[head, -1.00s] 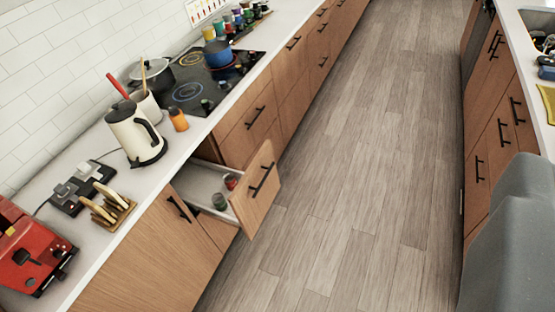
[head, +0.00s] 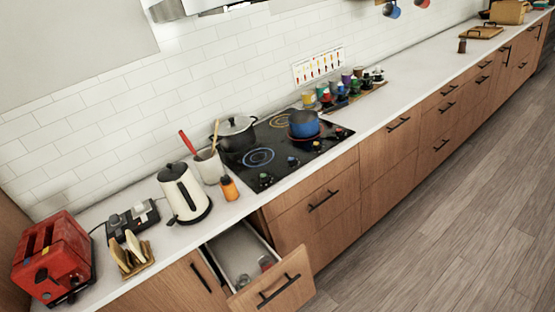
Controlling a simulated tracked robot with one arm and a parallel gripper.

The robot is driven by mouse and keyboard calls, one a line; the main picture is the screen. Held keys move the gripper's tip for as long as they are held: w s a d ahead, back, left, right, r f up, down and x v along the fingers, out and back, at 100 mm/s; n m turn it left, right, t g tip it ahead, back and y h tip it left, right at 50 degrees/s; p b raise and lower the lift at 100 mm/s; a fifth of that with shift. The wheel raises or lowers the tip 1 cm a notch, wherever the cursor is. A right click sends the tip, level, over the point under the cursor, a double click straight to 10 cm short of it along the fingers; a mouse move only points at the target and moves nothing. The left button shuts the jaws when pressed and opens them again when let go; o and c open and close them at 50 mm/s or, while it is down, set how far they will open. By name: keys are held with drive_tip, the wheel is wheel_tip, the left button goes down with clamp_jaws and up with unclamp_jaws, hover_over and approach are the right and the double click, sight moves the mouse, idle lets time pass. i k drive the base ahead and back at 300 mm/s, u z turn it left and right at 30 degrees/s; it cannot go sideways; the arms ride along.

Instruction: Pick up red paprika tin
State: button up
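The open drawer (head: 232,250) below the counter holds a small red-topped container (head: 266,262) and a small dark green one (head: 243,281). The red-topped one stands toward the drawer's front right and is partly hidden by the drawer front. It may be the red paprika tin, but it is too small to read. Another small red item (head: 326,99) stands among several coloured jars on the counter behind the cooktop. My gripper is not in view.
The drawer front (head: 272,292) juts into the aisle. On the counter are a red toaster (head: 53,257), a kettle (head: 185,193), an orange bottle (head: 229,188), a black pot (head: 236,134) and a blue pot (head: 304,124) on the cooktop. The wooden floor (head: 440,250) at right is clear.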

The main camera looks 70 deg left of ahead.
sight(265, 262)
drive_tip(key=u, duration=0.5)
drive_tip(key=i, duration=1.1)
drive_tip(key=u, duration=1.05)
drive_tip(key=i, duration=0.35)
drive_tip(key=u, duration=0.15)
